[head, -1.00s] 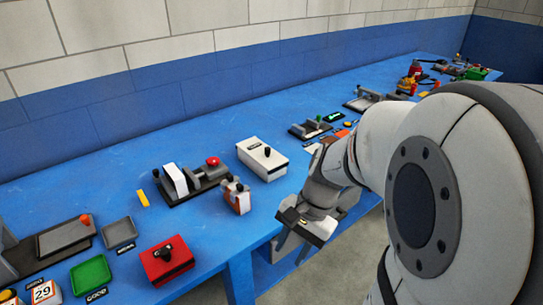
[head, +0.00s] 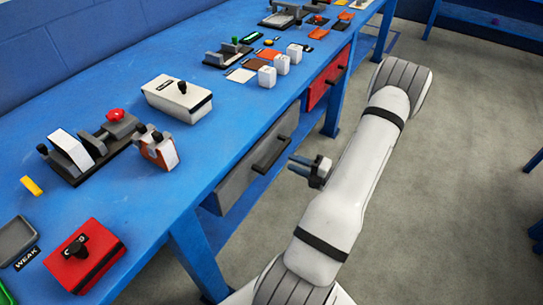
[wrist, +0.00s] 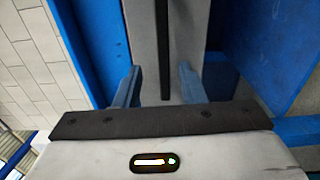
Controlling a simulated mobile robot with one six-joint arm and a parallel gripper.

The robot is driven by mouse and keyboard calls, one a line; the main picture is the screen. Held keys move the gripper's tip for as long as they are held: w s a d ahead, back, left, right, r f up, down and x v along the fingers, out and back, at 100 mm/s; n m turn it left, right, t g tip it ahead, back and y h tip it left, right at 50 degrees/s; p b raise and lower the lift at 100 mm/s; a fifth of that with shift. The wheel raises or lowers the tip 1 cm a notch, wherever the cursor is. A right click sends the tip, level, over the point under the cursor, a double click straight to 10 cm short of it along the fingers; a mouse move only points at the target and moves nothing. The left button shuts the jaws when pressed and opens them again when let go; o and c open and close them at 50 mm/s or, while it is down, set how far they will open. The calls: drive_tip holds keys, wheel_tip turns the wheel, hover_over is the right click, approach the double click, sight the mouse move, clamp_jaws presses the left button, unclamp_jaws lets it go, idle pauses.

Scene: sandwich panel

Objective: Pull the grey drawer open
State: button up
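The grey drawer (head: 240,183) hangs under the front edge of the blue table. Its front looks about flush with the table edge, and a dark bar handle (head: 271,153) is on it. My gripper (head: 294,164) is just in front of the handle, to its right in the head view. In the wrist view, my gripper (wrist: 159,72) has its two fingers apart. The dark handle (wrist: 163,45) runs up the picture in the gap between them, with space on both sides. The grey drawer front (wrist: 186,30) lies behind it. Contact with the handle does not show.
A red drawer (head: 325,82) is farther along the table (head: 225,125). A blue table leg (head: 197,254) stands left of the grey drawer. A white box (head: 176,98) and a red box (head: 84,257) sit on top. The floor (head: 420,220) beside my arm is clear.

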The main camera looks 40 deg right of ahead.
sight(279, 156)
drive_tip(key=shift+m, duration=0.3)
drive_tip(key=x, duration=0.5)
drive_tip(key=b+x, duration=0.1)
drive_tip(key=x, duration=0.1)
drive_tip(key=shift+w+d+f, duration=0.15)
drive_tip(key=shift+w+d, duration=0.1)
drive_tip(key=shift+w, duration=0.15)
drive_tip(key=shift+c, duration=0.6)
clamp_jaws()
